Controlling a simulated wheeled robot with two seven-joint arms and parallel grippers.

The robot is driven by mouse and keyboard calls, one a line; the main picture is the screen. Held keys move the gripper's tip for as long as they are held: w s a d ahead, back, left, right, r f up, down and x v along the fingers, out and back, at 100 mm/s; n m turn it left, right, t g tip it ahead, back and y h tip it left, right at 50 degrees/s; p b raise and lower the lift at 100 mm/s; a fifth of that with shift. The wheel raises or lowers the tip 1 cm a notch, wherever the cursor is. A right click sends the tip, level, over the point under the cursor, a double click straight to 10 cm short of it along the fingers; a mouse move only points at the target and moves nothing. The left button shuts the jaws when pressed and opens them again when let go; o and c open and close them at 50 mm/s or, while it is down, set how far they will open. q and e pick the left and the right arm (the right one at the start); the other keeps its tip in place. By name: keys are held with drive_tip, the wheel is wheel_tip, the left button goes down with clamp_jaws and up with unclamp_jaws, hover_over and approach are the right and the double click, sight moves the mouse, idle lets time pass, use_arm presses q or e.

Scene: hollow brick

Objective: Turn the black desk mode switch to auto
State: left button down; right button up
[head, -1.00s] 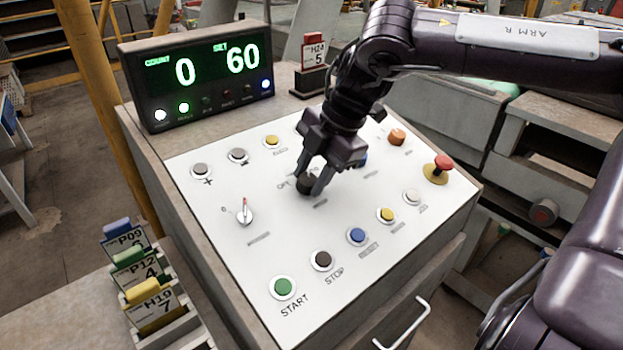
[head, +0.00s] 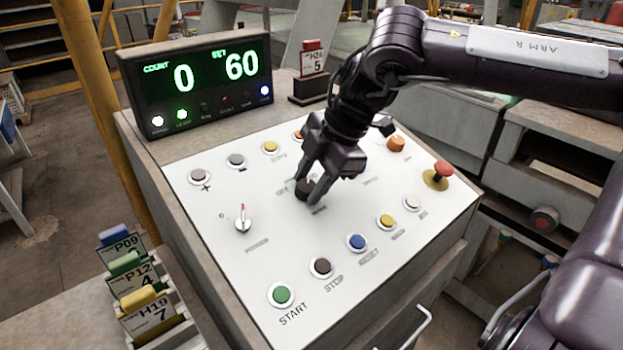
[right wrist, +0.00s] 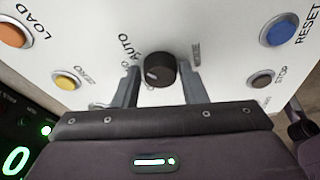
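The black desk mode switch (head: 304,188) is a round knob on the white sloping panel (head: 300,245). In the right wrist view the knob (right wrist: 160,70) sits between my right gripper's two fingers (right wrist: 162,88), with a gap on each side. The right gripper (head: 311,180) is open around it. A small pale mark shows on the knob's lower-left side in the wrist view, and the word AUTO (right wrist: 129,46) is printed at its upper left. I cannot tell exactly which label the mark lines up with. My left gripper is not in view.
Buttons surround the knob, including yellow (head: 271,148), blue (head: 357,242) and green START (head: 281,295). A small pointer switch (head: 243,222) is at the left. The counter display (head: 200,85) stands behind.

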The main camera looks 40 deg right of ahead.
drive_tip(key=o, duration=0.3)
drive_tip(key=shift+r, duration=0.1)
drive_tip(key=v, duration=0.7)
drive_tip(key=shift+r+b, duration=0.3)
drive_tip(key=shift+b, duration=0.1)
drive_tip(key=shift+s+d+r, duration=0.1)
